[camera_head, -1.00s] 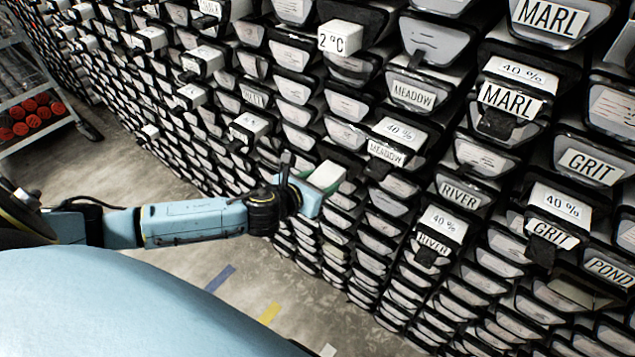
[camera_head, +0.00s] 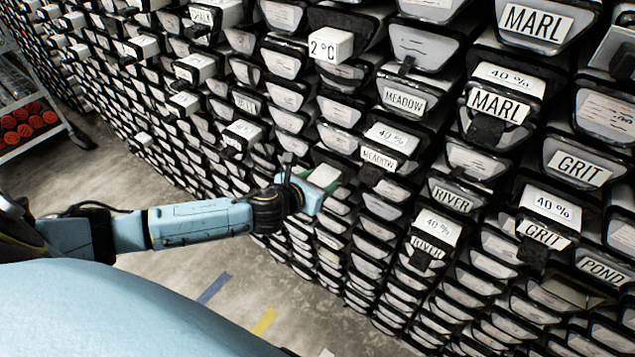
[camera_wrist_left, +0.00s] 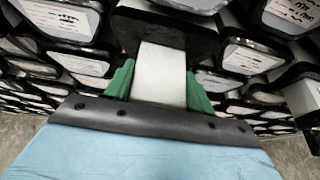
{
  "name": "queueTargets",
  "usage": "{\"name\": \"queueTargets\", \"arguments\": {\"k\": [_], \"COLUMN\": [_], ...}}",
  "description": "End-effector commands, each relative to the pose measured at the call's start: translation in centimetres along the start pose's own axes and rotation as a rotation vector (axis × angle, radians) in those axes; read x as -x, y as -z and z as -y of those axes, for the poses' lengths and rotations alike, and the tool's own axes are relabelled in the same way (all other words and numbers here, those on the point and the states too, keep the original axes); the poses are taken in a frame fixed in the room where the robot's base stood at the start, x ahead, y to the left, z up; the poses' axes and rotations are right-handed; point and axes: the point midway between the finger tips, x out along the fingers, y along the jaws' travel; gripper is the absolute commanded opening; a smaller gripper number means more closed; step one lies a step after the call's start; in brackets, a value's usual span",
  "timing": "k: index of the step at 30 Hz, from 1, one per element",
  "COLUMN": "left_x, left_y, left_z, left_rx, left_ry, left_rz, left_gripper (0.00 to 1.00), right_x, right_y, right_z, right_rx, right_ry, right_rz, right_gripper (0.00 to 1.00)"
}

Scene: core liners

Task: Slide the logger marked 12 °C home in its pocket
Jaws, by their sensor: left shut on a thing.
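My left gripper (camera_head: 324,184) is at the rack face in the head view, its green fingers on both sides of a plain white block (camera_head: 323,174). In the left wrist view the gripper (camera_wrist_left: 160,86) is shut on this white block (camera_wrist_left: 160,70). The block's far end meets a black pocket frame (camera_wrist_left: 165,28); how deep it sits is hidden. No marking shows on its visible face, so I cannot read whether it is the 12 °C logger. Another white block, marked "2 °C" (camera_head: 330,46), sticks out of the rack higher up. My right gripper is not in view.
The rack is filled with tilted drawers with labels such as MEADOW (camera_head: 404,101) and MARL (camera_head: 497,106). Several white blocks jut from it, including a "40 %" block (camera_head: 440,228) to the right. A shelf cart (camera_head: 32,140) stands far left. The floor at lower left is open.

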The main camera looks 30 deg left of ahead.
Motion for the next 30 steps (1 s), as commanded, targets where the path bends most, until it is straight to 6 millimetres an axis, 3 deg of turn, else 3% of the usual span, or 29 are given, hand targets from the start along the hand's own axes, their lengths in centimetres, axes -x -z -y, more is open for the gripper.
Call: {"name": "queueTargets", "arguments": {"k": [24, 25, 30], "left_x": [-1.9, -1.9, -1.9], "left_y": [-0.9, -0.9, -0.8], "left_z": [0.0, 0.0, 0.0], "left_rx": [-0.001, -0.001, -0.001], "left_ry": [0.0, 0.0, 0.0], "left_rz": [0.001, 0.001, 0.001], "left_gripper": [0.29, 0.57, 0.79], "right_x": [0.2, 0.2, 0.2], "right_y": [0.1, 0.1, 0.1], "right_z": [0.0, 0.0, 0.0], "right_rx": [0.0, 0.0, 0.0], "right_ry": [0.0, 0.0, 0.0], "right_rz": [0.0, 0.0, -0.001], "right_gripper": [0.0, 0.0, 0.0]}}
